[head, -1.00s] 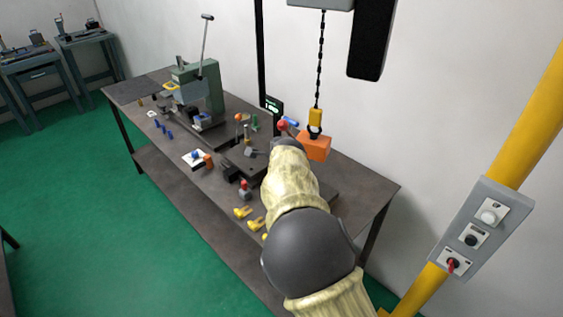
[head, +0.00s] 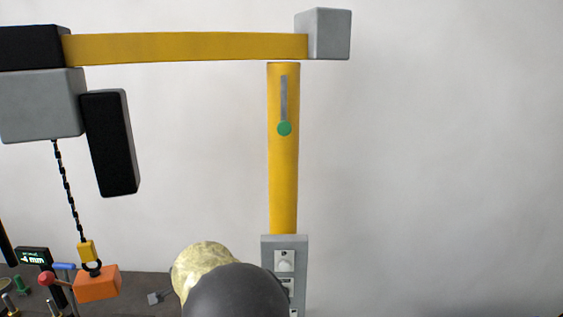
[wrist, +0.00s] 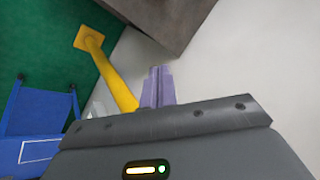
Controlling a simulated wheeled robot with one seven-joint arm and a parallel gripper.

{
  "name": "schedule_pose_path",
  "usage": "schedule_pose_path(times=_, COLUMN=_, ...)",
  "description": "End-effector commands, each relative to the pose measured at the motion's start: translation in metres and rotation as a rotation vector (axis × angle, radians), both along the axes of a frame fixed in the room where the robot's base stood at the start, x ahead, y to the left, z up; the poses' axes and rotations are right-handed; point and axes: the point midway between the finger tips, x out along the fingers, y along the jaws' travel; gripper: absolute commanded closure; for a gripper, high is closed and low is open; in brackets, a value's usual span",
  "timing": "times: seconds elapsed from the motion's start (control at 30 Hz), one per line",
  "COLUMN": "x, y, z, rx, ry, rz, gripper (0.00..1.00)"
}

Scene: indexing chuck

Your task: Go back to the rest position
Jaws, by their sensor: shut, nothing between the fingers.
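My gripper shows in the wrist view (wrist: 158,88) as two pale purple fingers side by side, shut with nothing between them. Beyond the fingers are pale wall and floor, and they touch nothing that I can see. In the head view my arm, with a cream sleeve and a dark grey joint, rises at the bottom centre and hides the gripper there.
A yellow post (head: 284,185) with a grey control box (head: 284,241) stands just right of my arm. An orange block (head: 97,284) hangs on a chain hoist at the left, by the dark bench (head: 145,283). The wrist view shows a blue frame (wrist: 42,108) at the left.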

Motion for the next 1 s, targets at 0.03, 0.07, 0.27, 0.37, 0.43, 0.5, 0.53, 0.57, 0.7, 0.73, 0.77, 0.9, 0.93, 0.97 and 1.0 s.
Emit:
schedule_pose_path(times=0.03, x=0.007, y=-0.035, z=-0.003, rx=-0.03, ry=0.007, rz=-0.004, gripper=1.0)
schedule_pose_path(times=0.07, x=0.01, y=-0.054, z=-0.004, rx=-0.051, ry=0.009, rz=0.002, gripper=1.0)
schedule_pose_path(times=0.27, x=0.004, y=-0.168, z=-0.013, rx=-0.178, ry=0.034, rz=0.063, gripper=1.0)
schedule_pose_path(times=0.37, x=-0.01, y=-0.22, z=-0.017, rx=-0.236, ry=0.048, rz=0.105, gripper=1.0)
schedule_pose_path(times=0.43, x=-0.023, y=-0.253, z=-0.02, rx=-0.275, ry=0.059, rz=0.139, gripper=1.0)
schedule_pose_path(times=0.5, x=-0.04, y=-0.285, z=-0.023, rx=-0.314, ry=0.07, rz=0.177, gripper=1.0)
schedule_pose_path(times=0.53, x=-0.047, y=-0.298, z=-0.024, rx=-0.33, ry=0.074, rz=0.193, gripper=1.0)
schedule_pose_path(times=0.57, x=-0.056, y=-0.31, z=-0.026, rx=-0.346, ry=0.079, rz=0.21, gripper=1.0)
schedule_pose_path(times=0.7, x=-0.098, y=-0.362, z=-0.034, rx=-0.42, ry=0.101, rz=0.297, gripper=1.0)
schedule_pose_path(times=0.73, x=-0.108, y=-0.372, z=-0.036, rx=-0.436, ry=0.107, rz=0.317, gripper=1.0)
schedule_pose_path(times=0.77, x=-0.119, y=-0.381, z=-0.038, rx=-0.451, ry=0.113, rz=0.335, gripper=1.0)
schedule_pose_path(times=0.9, x=-0.163, y=-0.414, z=-0.047, rx=-0.513, ry=0.136, rz=0.424, gripper=1.0)
schedule_pose_path(times=0.93, x=-0.17, y=-0.419, z=-0.049, rx=-0.523, ry=0.141, rz=0.44, gripper=1.0)
schedule_pose_path(times=0.97, x=-0.176, y=-0.422, z=-0.05, rx=-0.53, ry=0.143, rz=0.451, gripper=1.0)
schedule_pose_path(times=1.0, x=-0.182, y=-0.425, z=-0.051, rx=-0.539, ry=0.147, rz=0.465, gripper=1.0)
